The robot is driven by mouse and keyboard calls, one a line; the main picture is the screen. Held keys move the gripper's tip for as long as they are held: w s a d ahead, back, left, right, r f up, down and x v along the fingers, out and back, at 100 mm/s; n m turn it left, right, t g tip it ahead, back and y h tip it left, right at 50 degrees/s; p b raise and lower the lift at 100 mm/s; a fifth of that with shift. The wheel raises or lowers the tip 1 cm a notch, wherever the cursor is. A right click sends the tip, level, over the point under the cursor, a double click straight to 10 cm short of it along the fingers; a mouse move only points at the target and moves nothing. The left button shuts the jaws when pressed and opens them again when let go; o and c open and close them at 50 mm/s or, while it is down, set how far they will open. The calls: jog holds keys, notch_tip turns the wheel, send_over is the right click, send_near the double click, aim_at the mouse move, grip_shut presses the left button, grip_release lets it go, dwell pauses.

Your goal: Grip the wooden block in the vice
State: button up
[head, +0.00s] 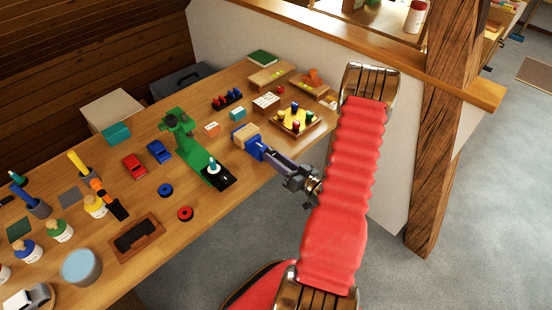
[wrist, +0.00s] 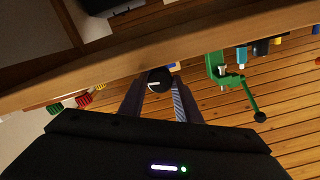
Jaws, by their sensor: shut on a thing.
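The blue vice (head: 254,150) stands near the table's front edge, with the pale wooden block (head: 246,134) at its jaws. From here I cannot tell whether the jaws press on the block. My gripper (head: 272,157) reaches in from the right and points at the front of the vice. In the wrist view my gripper (wrist: 158,88) is shut on a dark round knob (wrist: 157,76) with a pale mark, which looks like the vice's handle. The knob and gripper hide most of the vice there. A small strip of wood colour shows just behind the knob.
A green press (head: 188,143) with a lever stands left of the vice. Red and blue toy cars and several bottles fill the table's left. A timber post (head: 441,130) rises right of my arm.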

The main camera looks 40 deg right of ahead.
jog(key=o, duration=1.1)
jog(key=shift+c, duration=0.2)
jog(key=shift+s, duration=0.1)
jog(key=s, duration=1.3)
jog(key=shift+s+d, duration=0.25)
jog(key=shift+s, duration=0.05)
